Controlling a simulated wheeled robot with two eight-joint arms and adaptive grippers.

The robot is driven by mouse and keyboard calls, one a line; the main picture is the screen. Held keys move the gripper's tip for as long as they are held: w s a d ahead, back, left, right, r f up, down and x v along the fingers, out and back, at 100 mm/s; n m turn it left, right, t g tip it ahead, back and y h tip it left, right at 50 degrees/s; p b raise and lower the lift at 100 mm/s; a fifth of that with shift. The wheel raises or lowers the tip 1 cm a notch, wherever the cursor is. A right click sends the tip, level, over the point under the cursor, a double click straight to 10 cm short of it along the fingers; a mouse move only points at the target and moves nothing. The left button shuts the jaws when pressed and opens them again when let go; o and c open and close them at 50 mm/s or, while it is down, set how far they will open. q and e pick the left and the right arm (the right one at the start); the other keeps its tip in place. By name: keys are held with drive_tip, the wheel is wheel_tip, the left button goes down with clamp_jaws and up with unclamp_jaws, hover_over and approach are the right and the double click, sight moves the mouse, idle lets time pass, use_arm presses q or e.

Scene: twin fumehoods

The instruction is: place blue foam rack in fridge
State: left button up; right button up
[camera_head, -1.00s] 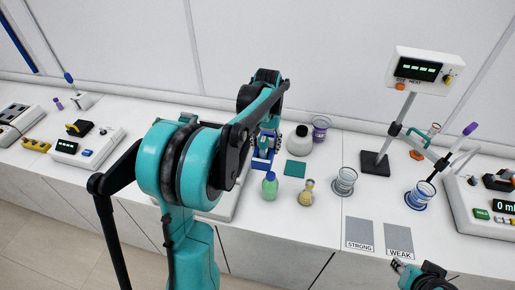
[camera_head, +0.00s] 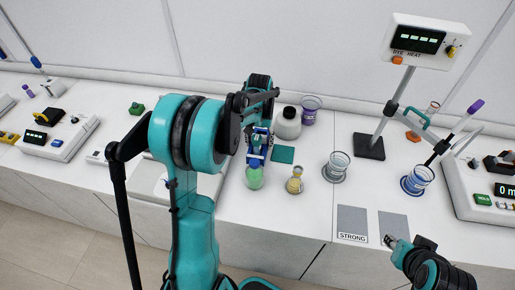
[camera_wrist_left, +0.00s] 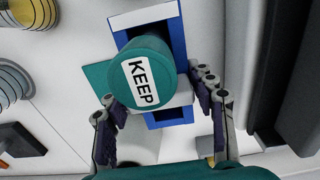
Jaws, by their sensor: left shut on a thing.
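The blue foam rack (camera_head: 257,152) is under my left gripper (camera_head: 259,137), behind the green flask, in the head view. In the left wrist view the blue rack (camera_wrist_left: 177,38) sits between the fingers of my left gripper (camera_wrist_left: 162,112), which is shut on it. A teal-capped item labelled KEEP (camera_wrist_left: 142,75) stands in the rack and hides part of it. Whether the rack touches the bench is unclear. My right gripper (camera_head: 390,241) is at the front edge on the right; its fingers are too small to read. I cannot identify a fridge in either view.
The green flask (camera_head: 254,177) is just in front of the rack. A teal mat (camera_head: 283,154), a yellow flask (camera_head: 295,181), a white jar (camera_head: 287,124) and a purple beaker (camera_head: 311,108) stand close by on the right. A stand (camera_head: 369,147) and glass beakers are farther right.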

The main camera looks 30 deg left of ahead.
use_arm(q)
drive_tip(key=shift+f+b, duration=0.35)
drive_tip(key=shift+f, duration=1.3)
drive_tip(key=shift+f, duration=0.15)
drive_tip(key=o, duration=1.1)
drive_tip(key=shift+o, duration=0.2)
